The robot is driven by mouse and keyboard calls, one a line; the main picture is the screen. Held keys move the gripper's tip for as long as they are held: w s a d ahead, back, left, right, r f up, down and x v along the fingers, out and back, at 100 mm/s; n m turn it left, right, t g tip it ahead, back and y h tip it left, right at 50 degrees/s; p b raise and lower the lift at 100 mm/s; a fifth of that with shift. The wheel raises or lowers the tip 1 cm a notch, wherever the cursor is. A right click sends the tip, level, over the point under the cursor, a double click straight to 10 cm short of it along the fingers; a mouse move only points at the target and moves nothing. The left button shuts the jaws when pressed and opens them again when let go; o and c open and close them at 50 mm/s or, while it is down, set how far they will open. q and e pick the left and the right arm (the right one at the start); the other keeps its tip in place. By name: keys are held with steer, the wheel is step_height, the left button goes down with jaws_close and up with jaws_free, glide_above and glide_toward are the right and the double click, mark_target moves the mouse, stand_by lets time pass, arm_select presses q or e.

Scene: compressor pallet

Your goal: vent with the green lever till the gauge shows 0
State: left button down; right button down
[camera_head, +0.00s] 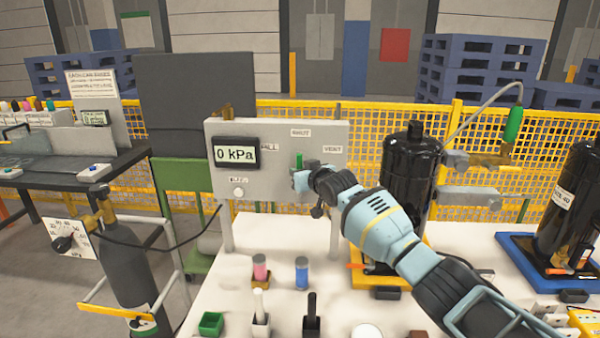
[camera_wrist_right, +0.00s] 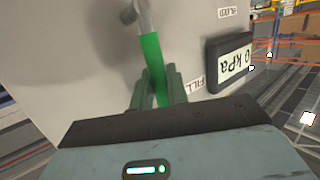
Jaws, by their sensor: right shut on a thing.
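The gauge (camera_head: 236,155) on the grey panel (camera_head: 222,188) reads 0 kPa in the head view. It shows upside down in the wrist view (camera_wrist_right: 230,68). The green lever (camera_head: 299,160) stands roughly upright on the panel's right part, below the SHUT label (camera_head: 300,132). The FILL label is to its left and the VENT label (camera_head: 332,149) to its right. My right gripper (camera_head: 298,179) is at the lever. In the wrist view its fingers (camera_wrist_right: 158,88) are closed around the lever's green grip (camera_wrist_right: 151,50). The hand partly hides the lever. My left gripper is out of view.
A black compressor (camera_head: 408,180) stands right of the panel, with a green-handled hose (camera_head: 513,125) beside it. Small bottles and holders stand on the white table (camera_head: 225,292) below the panel. A gas cylinder (camera_head: 130,265) stands at the left. A yellow mesh fence runs behind.

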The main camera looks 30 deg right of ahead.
steer(key=c, duration=1.4)
jaws_free()
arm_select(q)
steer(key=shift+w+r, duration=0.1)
arm_select(e)
steer(key=shift+s, duration=0.1)
